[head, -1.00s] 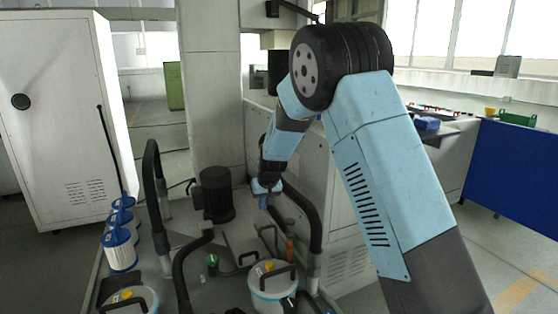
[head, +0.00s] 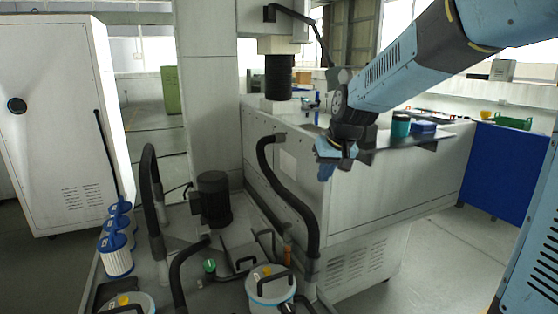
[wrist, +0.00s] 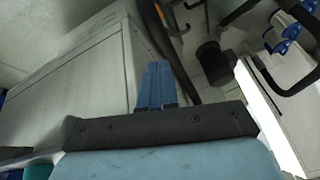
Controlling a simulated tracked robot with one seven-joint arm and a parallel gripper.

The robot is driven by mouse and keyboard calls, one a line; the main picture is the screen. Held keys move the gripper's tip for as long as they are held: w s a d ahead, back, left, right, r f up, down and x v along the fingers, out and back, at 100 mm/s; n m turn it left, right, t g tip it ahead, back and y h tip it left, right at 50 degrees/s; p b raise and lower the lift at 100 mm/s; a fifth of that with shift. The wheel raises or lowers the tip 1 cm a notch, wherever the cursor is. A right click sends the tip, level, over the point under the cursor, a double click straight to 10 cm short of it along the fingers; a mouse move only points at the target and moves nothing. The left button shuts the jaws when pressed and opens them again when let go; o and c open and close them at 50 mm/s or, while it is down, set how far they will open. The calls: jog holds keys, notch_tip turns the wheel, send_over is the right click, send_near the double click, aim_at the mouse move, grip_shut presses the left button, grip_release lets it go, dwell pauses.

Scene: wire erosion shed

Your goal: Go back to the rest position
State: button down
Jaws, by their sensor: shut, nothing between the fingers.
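My gripper (head: 325,170) hangs in front of the white machine's side in the head view, at the end of my blue and black arm. It points down, with nothing held in it. In the wrist view its two blue fingers (wrist: 157,88) are together, with no object between them. It is clear of the hoses and canisters at the lower left.
The white machine (head: 385,190) stands close behind my gripper, with a dark shelf (head: 415,141) bearing a teal cup (head: 400,126) and a blue box (head: 423,127). Black hoses (head: 290,190), a black motor (head: 214,197) and a lidded canister (head: 270,288) are lower left. Open floor lies right.

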jog(key=s+d+r, duration=0.1)
jog(key=s+d, duration=0.2)
jog(key=s, duration=0.5)
jog(key=s+d+r+m+h, duration=0.1)
jog(key=s+d, duration=0.3)
jog(key=s, duration=0.5)
jog(key=s+d+r+m+t+h, duration=0.1)
jog(key=s+d, duration=0.3)
jog(key=s, duration=0.4)
jog(key=shift+s+d, duration=0.2)
jog(key=shift+d, duration=0.05)
